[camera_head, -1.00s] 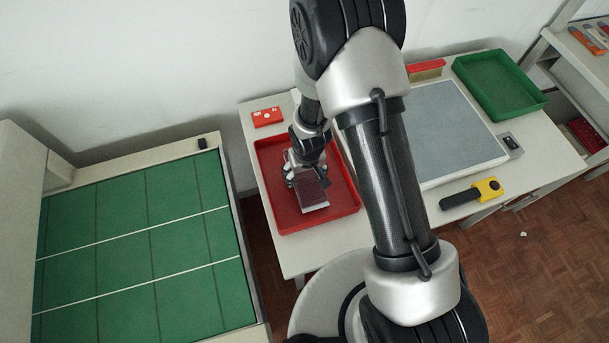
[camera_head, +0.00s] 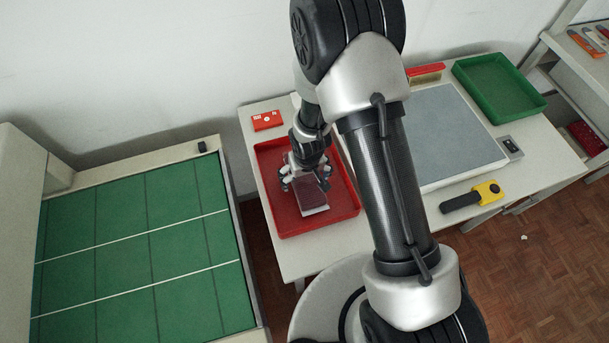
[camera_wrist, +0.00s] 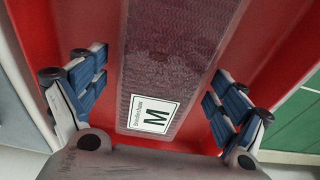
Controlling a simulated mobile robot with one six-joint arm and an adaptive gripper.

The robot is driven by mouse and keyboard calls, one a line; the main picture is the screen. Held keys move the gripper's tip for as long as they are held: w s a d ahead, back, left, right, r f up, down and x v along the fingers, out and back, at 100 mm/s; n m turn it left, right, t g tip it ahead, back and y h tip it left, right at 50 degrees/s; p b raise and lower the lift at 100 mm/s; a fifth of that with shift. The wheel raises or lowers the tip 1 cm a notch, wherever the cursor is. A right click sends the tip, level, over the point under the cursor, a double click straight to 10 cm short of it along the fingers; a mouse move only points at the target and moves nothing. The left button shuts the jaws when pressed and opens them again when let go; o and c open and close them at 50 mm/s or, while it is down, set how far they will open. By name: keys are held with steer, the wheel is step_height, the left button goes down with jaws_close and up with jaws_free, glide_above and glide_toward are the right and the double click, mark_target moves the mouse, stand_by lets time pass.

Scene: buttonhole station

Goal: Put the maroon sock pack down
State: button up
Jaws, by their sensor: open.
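The maroon sock pack (camera_head: 312,195) lies in the red tray (camera_head: 340,212), in a clear wrapper with a pale end. In the wrist view the pack (camera_wrist: 170,60) shows a white label with a large M, and the red tray floor (camera_wrist: 90,20) shows on both sides of it. My gripper (camera_head: 306,183) is over the pack, inside the tray. In the wrist view its fingers (camera_wrist: 160,95) stand open on either side of the pack, with a gap at each side. The pack's back end is partly hidden by my gripper in the head view.
A red box (camera_head: 268,121) sits behind the tray. A grey mat (camera_head: 450,135), a green tray (camera_head: 500,86) and a yellow-black tool (camera_head: 472,196) are on the table to the right. A green gridded surface (camera_head: 140,245) stands to the left, across a gap.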

step_height(320, 180, up, 12)
steer(key=s+p, duration=0.1)
steer(key=p, duration=0.5)
steer(key=shift+s+d+r, duration=0.2)
steer(key=shift+s+d, duration=0.05)
steer(key=shift+s, duration=0.1)
step_height(320, 180, up, 8)
glide_above(307, 181)
steer(key=d, duration=0.2)
steer(key=s+d+r+m+t, duration=0.1)
steer(key=s+d+r, duration=0.1)
steer(key=r, duration=0.4)
steer(key=s+d+r+m, duration=0.1)
steer(key=d+r, duration=0.2)
steer(key=r, duration=0.4)
steer(key=s+d+r+t, duration=0.1)
steer(key=s+d+r, duration=0.1)
steer(key=s+r, duration=0.3)
steer(key=s+d+r+m, duration=0.1)
steer(key=s+d+r, duration=0.2)
steer(key=s+r, duration=0.3)
steer(key=s, duration=0.4)
steer(key=shift+t, duration=0.4)
